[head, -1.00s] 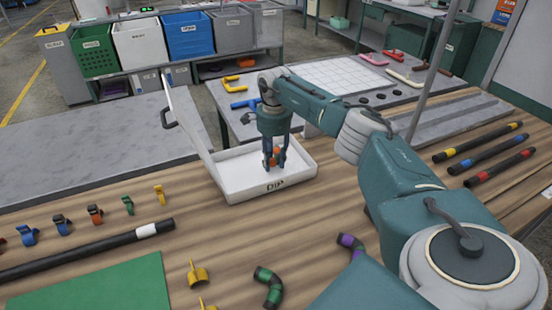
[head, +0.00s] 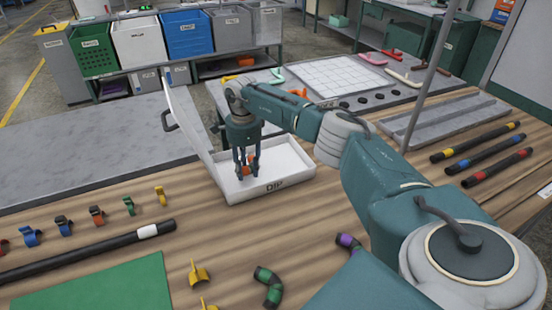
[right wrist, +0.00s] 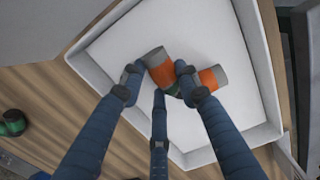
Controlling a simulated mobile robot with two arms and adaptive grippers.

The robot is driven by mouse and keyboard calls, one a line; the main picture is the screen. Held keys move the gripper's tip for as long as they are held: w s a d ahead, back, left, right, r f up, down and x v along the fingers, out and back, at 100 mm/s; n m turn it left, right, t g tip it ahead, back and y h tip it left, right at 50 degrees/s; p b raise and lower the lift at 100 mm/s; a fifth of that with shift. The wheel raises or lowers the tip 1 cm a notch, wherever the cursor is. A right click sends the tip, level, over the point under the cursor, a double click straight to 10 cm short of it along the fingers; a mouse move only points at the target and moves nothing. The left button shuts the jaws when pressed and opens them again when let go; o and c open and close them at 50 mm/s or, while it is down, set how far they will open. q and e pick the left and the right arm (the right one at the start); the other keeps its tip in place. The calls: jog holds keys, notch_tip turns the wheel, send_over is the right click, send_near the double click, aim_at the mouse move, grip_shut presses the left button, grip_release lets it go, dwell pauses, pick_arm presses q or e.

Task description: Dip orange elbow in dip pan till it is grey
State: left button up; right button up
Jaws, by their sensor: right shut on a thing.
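The orange elbow (right wrist: 208,77) is held in my right gripper (right wrist: 157,86). In the right wrist view it shows orange bands, grey ends and a dark green part near the fingers. In the head view my right gripper (head: 246,170) points down over the left part of the white dip pan (head: 292,181), marked DIP, with a bit of orange between its fingers. The pan's white floor shows around the elbow in the right wrist view (right wrist: 215,30). I cannot tell whether the elbow touches the floor. My left gripper is not in view.
A tilted white panel (head: 188,115) with a dark handle stands at the pan's left. A green-banded elbow (head: 268,287) and a purple-banded one (head: 347,241) lie in front. Coloured clips (head: 97,215) and a long black hose (head: 85,250) lie left. Banded hoses (head: 485,152) lie right.

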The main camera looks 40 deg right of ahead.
jog(key=shift+w+a, duration=0.15)
jog(key=shift+a, duration=0.2)
jog(key=shift+s+d+b, duration=0.25)
jog(key=shift+s+d, duration=0.25)
jog(key=shift+d, duration=1.1)
jog(key=shift+s+d+b, duration=0.2)
jog(key=shift+s+d, duration=0.35)
jog(key=shift+d, duration=1.1)
jog(key=shift+s+d+b, duration=0.25)
jog(key=shift+s+d, duration=0.25)
jog(key=shift+d, duration=1.1)
notch_tip(320, 180, up, 11)
jog(key=p, duration=0.8)
